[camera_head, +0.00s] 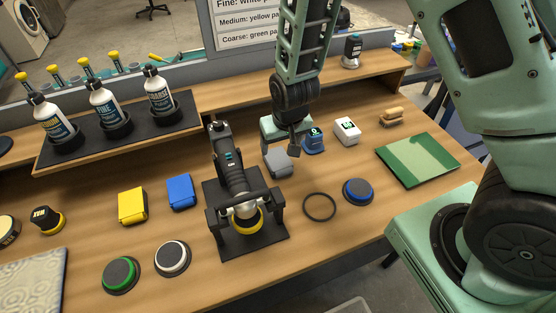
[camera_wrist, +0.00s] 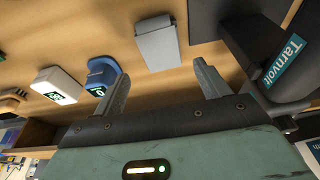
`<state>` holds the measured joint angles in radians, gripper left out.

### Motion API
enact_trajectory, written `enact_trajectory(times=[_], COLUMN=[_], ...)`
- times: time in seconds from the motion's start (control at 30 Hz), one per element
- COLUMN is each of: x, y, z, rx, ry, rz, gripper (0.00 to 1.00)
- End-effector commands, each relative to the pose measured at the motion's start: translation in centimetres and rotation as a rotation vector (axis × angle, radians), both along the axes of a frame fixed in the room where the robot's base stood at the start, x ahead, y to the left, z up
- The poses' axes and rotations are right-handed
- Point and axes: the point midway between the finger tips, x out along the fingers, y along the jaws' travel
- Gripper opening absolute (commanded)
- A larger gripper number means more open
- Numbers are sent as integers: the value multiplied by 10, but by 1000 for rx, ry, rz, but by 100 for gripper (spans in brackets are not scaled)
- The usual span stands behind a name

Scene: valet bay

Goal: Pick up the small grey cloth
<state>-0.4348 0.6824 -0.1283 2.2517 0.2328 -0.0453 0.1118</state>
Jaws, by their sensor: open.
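The small grey cloth (camera_head: 278,162) lies folded on the wooden bench, just right of the polisher stand in the head view. It also shows in the wrist view (camera_wrist: 158,46), ahead of the gap between the fingers. My gripper (camera_head: 288,138) is above and beside the cloth in the head view, partly covering the view behind it. In the wrist view my gripper (camera_wrist: 162,83) is open, with a finger on each side and nothing between them. The cloth looks apart from both fingers.
A polisher (camera_head: 232,175) in its black stand is close left of the cloth. A blue device (camera_head: 313,143) and a white device (camera_head: 347,131) stand right of it. A black ring (camera_head: 319,207) and a blue pad (camera_head: 357,191) lie in front. A raised shelf (camera_head: 375,75) runs behind.

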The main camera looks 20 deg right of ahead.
Motion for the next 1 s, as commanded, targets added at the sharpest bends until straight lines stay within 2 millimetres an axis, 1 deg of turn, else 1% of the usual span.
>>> enact_trajectory(times=[0.1,0.2,0.47,0.57,0.8,0.9,1.0], x=[4,8,11,13,20,22,23], y=[-1,0,0,-1,0,0,0], z=[-18,-29,-41,-49,-77,-85,-88], rx=[-1,-1,0,0,-1,0,0], ry=[4,2,1,4,3,2,0], rz=[-1,0,0,0,0,0,0], gripper=[75,75,75,75,75,75,75])
